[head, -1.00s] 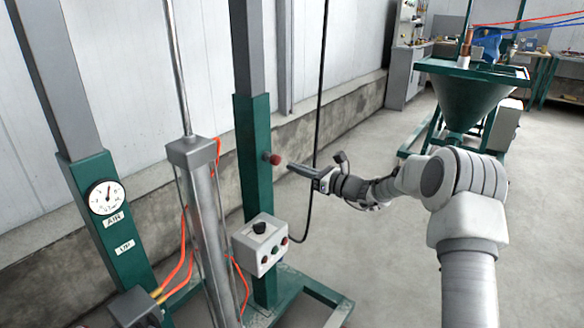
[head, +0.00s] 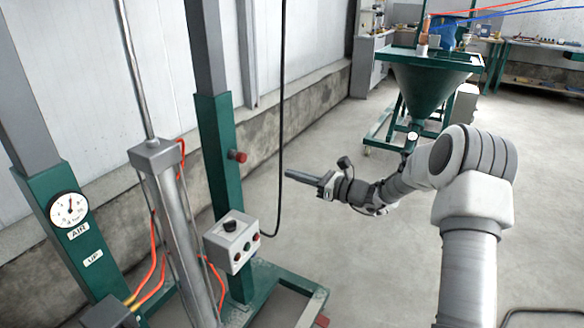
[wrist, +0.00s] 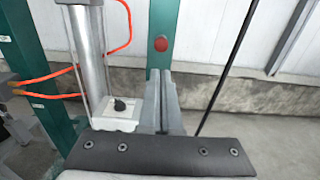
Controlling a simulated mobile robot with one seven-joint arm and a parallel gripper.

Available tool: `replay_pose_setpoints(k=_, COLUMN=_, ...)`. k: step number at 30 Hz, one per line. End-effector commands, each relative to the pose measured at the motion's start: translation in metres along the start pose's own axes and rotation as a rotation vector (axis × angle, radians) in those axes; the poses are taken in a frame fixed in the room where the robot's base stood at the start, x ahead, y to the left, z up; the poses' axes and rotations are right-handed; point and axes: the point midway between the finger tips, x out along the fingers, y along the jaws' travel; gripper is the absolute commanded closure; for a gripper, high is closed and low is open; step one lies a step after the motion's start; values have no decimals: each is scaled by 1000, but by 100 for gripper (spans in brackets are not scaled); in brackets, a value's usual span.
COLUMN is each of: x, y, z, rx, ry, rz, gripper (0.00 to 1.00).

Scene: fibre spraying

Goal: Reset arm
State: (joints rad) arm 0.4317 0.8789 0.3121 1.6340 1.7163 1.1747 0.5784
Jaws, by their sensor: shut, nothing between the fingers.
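My gripper (head: 290,174) is at the end of my outstretched arm, in the middle of the head view. It is shut and empty, pointing left toward the green post (head: 217,150) with a red knob (head: 238,156). A clear gap lies between the fingertips and the post. In the wrist view the closed fingers (wrist: 163,82) point up in the picture, with the red knob (wrist: 161,44) beyond their tips. The grey control box (head: 232,240) with a black knob and coloured buttons is left of and below my gripper; it also shows in the wrist view (wrist: 110,115).
A metal cylinder (head: 182,240) with orange hoses and a pressure gauge (head: 71,210) stand at left. A black cable (head: 281,120) hangs near my fingertips. A green hopper (head: 425,85) stands behind my arm. The floor (head: 370,260) below my gripper is clear.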

Motion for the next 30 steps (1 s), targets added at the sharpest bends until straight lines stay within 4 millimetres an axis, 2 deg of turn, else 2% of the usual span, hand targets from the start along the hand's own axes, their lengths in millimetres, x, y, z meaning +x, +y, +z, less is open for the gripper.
replay_pose_setpoints(k=5, x=3, y=28, z=18, rx=-107, ry=65, rz=77, gripper=100)
replay_pose_setpoints(k=9, x=1, y=74, z=38, rx=-288, ry=175, rz=206, gripper=100)
replay_pose_setpoints(k=14, x=-14, y=126, z=55, rx=-515, ry=305, rz=356, gripper=100)
replay_pose_setpoints(k=21, x=-55, y=191, z=72, rx=-851, ry=488, rz=563, gripper=100)
replay_pose_setpoints(k=30, x=-126, y=248, z=86, rx=-1261, ry=696, rz=797, gripper=100)
